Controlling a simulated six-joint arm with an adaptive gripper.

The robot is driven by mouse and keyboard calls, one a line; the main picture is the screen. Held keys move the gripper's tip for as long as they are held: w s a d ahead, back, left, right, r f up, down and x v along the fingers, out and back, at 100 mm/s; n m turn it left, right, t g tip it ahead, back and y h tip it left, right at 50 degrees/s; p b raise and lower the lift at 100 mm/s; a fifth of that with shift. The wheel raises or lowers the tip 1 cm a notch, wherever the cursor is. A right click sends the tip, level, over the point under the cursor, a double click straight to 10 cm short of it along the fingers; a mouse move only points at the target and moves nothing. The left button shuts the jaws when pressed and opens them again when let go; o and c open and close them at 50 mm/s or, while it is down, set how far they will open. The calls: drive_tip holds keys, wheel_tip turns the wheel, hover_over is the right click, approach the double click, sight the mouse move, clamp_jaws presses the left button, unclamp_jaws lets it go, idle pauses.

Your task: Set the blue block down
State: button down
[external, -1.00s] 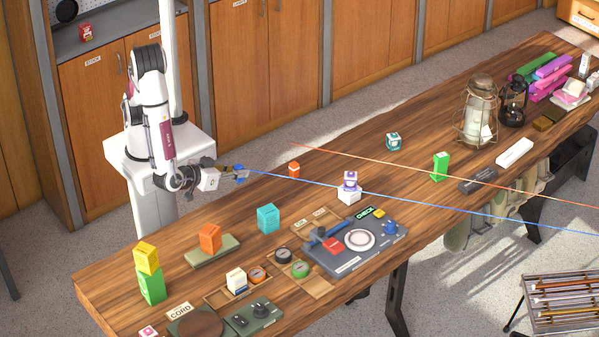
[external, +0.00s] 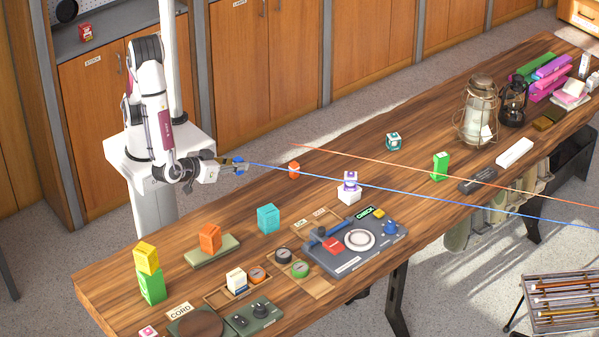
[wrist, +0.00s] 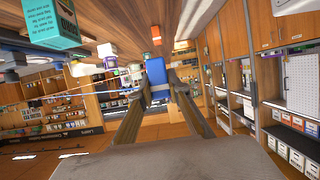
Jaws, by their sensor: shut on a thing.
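The blue block (external: 241,166) is held in my gripper (external: 236,164) at the back edge of the workbench, left of the small orange object. In the wrist view the blue block (wrist: 157,76) shows between the two fingertips of my gripper (wrist: 157,92). The fingers are shut on it. A thin blue line (external: 400,189) starts near the block and runs right across the bench. I cannot tell whether it is fixed to the block. The block looks clear of the bench top (external: 330,170).
A small orange object (external: 294,170) stands right of my gripper. A teal block (external: 268,218) stands in front, and an orange block (external: 210,238) sits on a green pad. A purple-and-white stack (external: 350,188) is further right. Bare wood lies between them. An orange line (external: 400,163) crosses the bench.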

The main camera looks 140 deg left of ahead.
drive_tip(key=shift+r, duration=1.5)
drive_tip(key=w+d+m+t+h, duration=0.35)
drive_tip(key=w+m+t, duration=0.3)
drive_tip(key=w, duration=1.45)
drive_tip(key=w+d+m+t+h, duration=0.2)
drive_tip(key=w+m+t+h, duration=0.4)
drive_tip(key=w, duration=1.5)
drive_tip(key=shift+m+y, duration=0.55)
drive_tip(key=shift+m, duration=0.1)
drive_tip(key=shift+a+f, duration=0.1)
drive_tip(key=shift+f, duration=2.4)
drive_tip(key=shift+f, duration=3.1)
drive_tip(key=shift+f, duration=0.15)
drive_tip(key=shift+f, duration=1.75)
drive_tip(key=shift+f, duration=0.1)
